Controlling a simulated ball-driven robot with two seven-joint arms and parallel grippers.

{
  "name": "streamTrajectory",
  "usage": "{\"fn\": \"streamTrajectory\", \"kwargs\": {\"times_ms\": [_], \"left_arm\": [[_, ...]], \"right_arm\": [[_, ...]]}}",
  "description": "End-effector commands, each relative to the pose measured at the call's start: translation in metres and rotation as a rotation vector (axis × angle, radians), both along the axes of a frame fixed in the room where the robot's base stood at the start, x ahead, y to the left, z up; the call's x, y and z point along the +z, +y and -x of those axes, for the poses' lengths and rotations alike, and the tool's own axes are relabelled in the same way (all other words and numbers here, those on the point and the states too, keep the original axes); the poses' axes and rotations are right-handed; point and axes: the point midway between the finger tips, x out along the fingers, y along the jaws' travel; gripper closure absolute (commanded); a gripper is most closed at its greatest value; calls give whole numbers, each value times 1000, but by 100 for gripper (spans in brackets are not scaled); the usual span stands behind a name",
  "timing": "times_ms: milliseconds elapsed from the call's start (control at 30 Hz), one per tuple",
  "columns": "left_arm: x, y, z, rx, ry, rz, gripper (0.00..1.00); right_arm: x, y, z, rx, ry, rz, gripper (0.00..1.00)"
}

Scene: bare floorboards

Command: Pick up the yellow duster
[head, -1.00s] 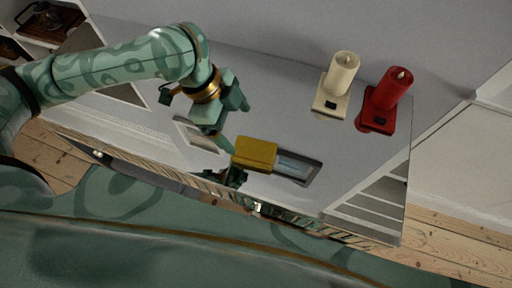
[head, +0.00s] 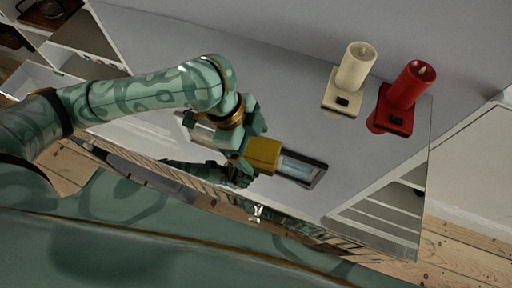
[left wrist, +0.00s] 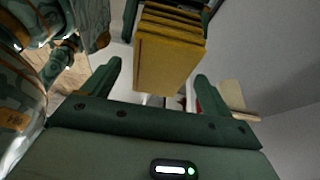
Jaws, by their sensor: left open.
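The yellow duster (head: 263,156) is a small yellow block on the glossy, mirror-like tabletop (head: 300,125), at the middle of the head view. In the left wrist view the duster (left wrist: 168,62) shows large, with a layered top, ahead of and between the two fingers. My left gripper (head: 243,143) is open and empty at the duster's left end. I cannot tell whether a finger touches it. In the left wrist view the left gripper's fingers (left wrist: 157,78) stand apart. My right gripper is not in view.
A flat dark-framed object (head: 318,174) lies just right of the duster. A cream candle (head: 356,66) and a red candle (head: 411,84) stand on holders at the far right. White shelves (head: 95,45) are at the upper left. Tabletop between duster and candles is clear.

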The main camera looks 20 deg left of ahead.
Motion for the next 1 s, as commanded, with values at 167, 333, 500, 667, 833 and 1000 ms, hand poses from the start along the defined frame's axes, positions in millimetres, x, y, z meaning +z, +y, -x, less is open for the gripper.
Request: {"fn": "streamTrajectory", "kwargs": {"times_ms": [167,333,500,667,833,1000], "left_arm": [[0,0,0,1,0,0,15],[-1,0,0,1,1,0,15],[-3,0,0,1,1,0,15],[-4,0,0,1,1,0,15],[-5,0,0,0,1,0,15],[-5,0,0,0,1,0,26]], "right_arm": [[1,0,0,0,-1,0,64],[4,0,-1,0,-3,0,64],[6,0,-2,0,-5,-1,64],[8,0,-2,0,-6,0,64],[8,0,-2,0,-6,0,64],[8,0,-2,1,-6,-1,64]]}}
